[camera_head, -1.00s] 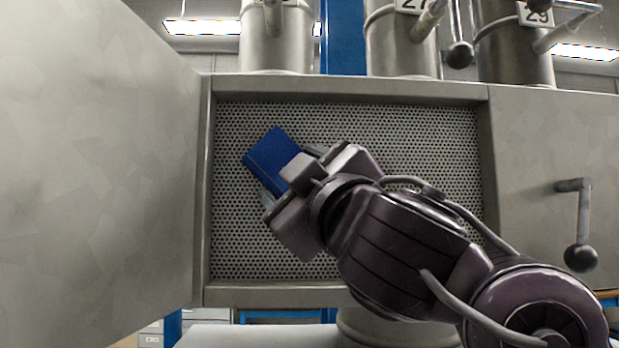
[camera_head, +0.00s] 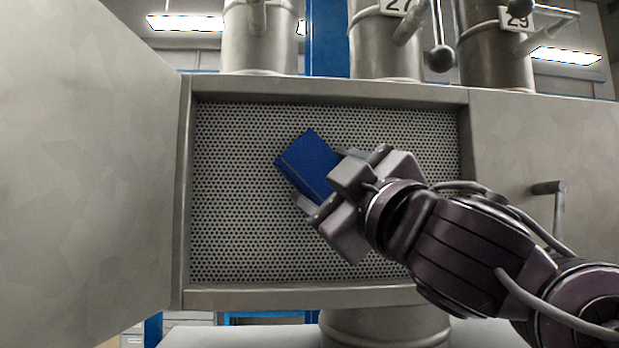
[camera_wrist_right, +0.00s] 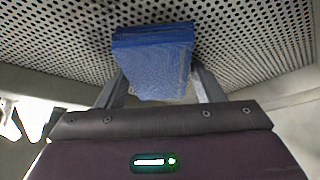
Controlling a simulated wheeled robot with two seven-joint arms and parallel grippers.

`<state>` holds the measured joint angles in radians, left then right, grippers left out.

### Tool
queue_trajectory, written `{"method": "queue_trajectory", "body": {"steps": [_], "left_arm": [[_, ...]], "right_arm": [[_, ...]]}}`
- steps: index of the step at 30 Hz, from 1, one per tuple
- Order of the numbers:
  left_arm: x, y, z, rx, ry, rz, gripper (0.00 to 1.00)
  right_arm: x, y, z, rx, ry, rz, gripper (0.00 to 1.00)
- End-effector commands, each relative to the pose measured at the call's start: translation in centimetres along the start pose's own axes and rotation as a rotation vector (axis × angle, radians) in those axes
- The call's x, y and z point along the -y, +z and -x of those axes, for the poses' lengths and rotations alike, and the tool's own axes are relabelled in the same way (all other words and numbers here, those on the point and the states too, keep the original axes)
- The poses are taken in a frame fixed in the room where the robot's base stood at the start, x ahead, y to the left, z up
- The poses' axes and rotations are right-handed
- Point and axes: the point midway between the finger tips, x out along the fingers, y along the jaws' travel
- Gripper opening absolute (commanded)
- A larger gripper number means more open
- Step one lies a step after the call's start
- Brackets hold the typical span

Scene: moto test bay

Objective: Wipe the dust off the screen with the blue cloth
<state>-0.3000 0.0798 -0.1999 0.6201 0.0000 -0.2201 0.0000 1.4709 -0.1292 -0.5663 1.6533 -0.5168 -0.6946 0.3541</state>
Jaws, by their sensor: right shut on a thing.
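The screen (camera_head: 240,235) is a grey perforated panel set in a metal frame, and it fills the middle of the head view. No separate dust patch can be made out on it. My right gripper (camera_head: 328,180) is shut on the blue cloth (camera_head: 308,163), a folded blue block, in front of the screen's upper middle. In the right wrist view the cloth (camera_wrist_right: 153,60) sits between the two fingers with the perforated screen (camera_wrist_right: 255,45) close behind it. Whether the cloth touches the screen cannot be told. My left gripper is not in view.
A large open metal door (camera_head: 85,170) stands at the left of the screen. Metal cylinders (camera_head: 385,45) with levers stand above the frame.

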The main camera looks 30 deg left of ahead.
Motion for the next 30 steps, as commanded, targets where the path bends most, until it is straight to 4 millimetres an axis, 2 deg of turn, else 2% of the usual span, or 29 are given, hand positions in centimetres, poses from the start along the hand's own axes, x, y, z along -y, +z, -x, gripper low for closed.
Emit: {"method": "queue_trajectory", "body": {"steps": [23, 30], "left_arm": [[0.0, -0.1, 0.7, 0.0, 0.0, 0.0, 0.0], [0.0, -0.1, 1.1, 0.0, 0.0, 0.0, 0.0]], "right_arm": [[-2.8, 2.5, 1.4, 0.002, 0.0, 0.0, 0.43], [-4.3, 3.8, 2.0, 0.003, 0.001, -0.001, 0.43]]}}
